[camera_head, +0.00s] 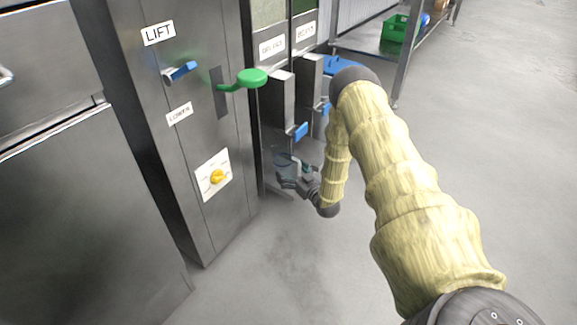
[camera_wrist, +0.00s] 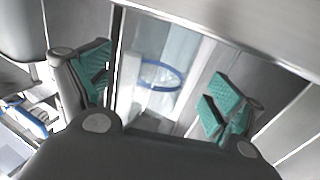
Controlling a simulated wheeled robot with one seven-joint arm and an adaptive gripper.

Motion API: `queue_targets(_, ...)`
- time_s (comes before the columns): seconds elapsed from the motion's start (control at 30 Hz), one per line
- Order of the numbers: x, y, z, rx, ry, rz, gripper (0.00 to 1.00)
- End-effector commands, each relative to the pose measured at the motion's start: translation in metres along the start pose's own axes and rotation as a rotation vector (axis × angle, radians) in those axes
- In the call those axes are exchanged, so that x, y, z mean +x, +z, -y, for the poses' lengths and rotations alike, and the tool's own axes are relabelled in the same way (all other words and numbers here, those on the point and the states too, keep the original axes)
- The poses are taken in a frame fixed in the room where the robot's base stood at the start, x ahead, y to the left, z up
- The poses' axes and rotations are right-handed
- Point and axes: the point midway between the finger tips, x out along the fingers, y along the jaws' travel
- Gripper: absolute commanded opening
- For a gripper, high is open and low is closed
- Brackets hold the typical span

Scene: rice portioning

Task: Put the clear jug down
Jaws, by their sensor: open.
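The clear jug (camera_head: 284,160) shows faintly below the dispenser chutes in the head view, partly hidden by my gripper. In the wrist view the clear jug (camera_wrist: 158,75) has a blue ring and lies between and beyond the fingers. My gripper (camera_head: 294,178) is at the jug in the head view. In the wrist view my gripper (camera_wrist: 160,92) is open, with its green-padded fingers spread wide on either side of the jug. Clear space shows between the pads and the blue ring. What the jug's base rests on is hard to make out.
Metal chutes (camera_head: 283,100) with blue handles (camera_head: 299,131) hang just above my gripper. To the left is a steel cabinet (camera_head: 215,130) with a green lever (camera_head: 250,78) and a yellow knob (camera_head: 216,177). A green crate (camera_head: 398,28) is on a shelf behind. The floor at right is clear.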

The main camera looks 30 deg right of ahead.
Motion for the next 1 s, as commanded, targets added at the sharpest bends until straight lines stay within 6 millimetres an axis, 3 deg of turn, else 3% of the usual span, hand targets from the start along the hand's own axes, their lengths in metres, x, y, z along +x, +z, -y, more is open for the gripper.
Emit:
queue_targets(0.5, -0.081, -0.003, 0.0, 0.001, 0.001, 0.0, 0.93)
queue_targets(0.7, -0.092, -0.001, 0.0, 0.0, 0.001, -0.001, 0.93)
queue_targets(1.0, -0.094, -0.001, 0.0, 0.0, 0.0, -0.001, 0.93)
